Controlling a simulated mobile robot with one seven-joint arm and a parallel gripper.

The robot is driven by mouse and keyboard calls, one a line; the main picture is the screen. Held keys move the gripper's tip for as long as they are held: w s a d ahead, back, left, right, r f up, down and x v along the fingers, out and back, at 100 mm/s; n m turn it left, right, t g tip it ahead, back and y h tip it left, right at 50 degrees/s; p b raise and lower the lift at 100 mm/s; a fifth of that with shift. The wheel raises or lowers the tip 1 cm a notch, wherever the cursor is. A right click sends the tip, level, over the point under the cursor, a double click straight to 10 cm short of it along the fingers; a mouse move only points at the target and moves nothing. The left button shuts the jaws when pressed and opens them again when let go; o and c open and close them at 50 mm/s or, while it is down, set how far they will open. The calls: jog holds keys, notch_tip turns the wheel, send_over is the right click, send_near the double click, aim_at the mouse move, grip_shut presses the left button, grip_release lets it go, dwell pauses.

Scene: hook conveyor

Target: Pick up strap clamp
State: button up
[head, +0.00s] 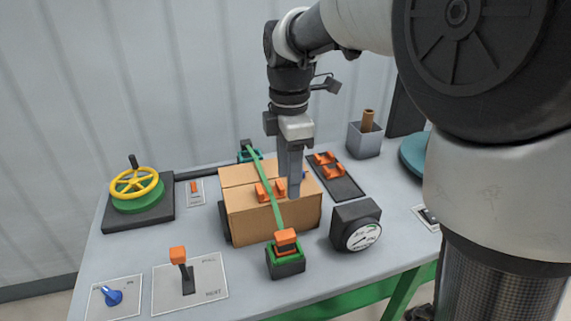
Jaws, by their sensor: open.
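An orange clamp-like piece (270,191) sits on top of a cardboard box (262,220), at the green strap (271,190) that runs over the box. More orange pieces of similar look (328,164) lie on a dark tray (339,183) behind and to the right of the box. I cannot tell for certain which piece is the strap clamp. My gripper (294,192) points down over the box top, just right of the orange piece on it. It is open and holds nothing that I can see. Its fingers overlap in this view, so their gap and any contact are hidden.
An orange-topped block (286,262) stands at the strap's front end. A gauge (357,227) stands right of the box, a grey bin (364,140) behind it. A yellow handwheel (135,184) and a lever (182,268) are left. Bare table shows front centre.

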jog(key=b, duration=0.1)
send_over(285, 234)
jog(key=f, duration=1.2)
jog(key=shift+w+d+f, duration=0.25)
jog(key=shift+w, duration=0.1)
jog(key=shift+s+a+f, duration=0.15)
jog(key=shift+s+f, duration=0.05)
jog(key=shift+f, duration=1.15)
jog(key=shift+s+a+f, duration=0.1)
jog(key=shift+s+f, duration=0.05)
jog(key=shift+f, duration=1.15)
grip_shut()
